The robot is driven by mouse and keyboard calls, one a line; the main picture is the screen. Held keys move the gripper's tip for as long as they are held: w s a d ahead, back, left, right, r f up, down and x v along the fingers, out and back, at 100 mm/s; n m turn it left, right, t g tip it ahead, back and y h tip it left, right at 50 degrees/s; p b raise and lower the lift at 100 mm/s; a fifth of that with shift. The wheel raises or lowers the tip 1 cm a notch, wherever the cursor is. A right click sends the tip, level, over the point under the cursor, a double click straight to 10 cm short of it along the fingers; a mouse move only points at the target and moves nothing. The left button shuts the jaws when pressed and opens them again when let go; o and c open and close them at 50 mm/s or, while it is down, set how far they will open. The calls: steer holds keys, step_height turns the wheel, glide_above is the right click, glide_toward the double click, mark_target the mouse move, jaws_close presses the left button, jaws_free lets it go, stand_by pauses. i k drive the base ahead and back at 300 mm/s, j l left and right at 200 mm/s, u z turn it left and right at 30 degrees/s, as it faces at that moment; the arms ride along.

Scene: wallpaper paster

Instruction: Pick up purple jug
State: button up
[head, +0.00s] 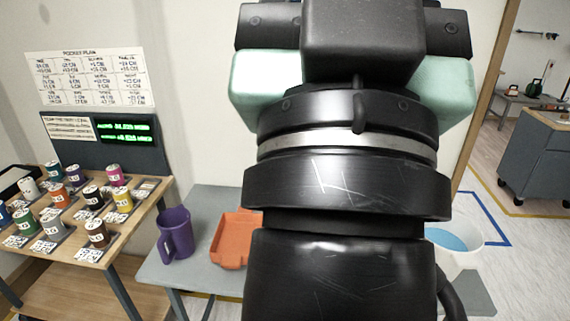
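The purple jug (178,232) stands upright on the grey table (168,272), left of the middle in the head view. Its open top faces up and its handle is on the side towards me, a little to the left. Nothing holds it. My own black arm, with mint-green parts near the top, fills the middle of the view to the right of the jug. The fingers of my gripper do not show, so their state and their distance from the jug cannot be seen.
An orange tray (233,243) lies right of the jug, partly behind my arm. A white bucket with blue content (455,250) is at right. A wooden stand (125,222) with several paint cans is at left. A dark wheeled cabinet (535,160) is beyond the doorway.

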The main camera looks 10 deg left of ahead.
mark_target(173, 223)
steer(key=i+j+u, duration=0.15)
steer(key=u, duration=0.35)
steer(key=i+u, duration=0.5)
steer(key=k, duration=0.1)
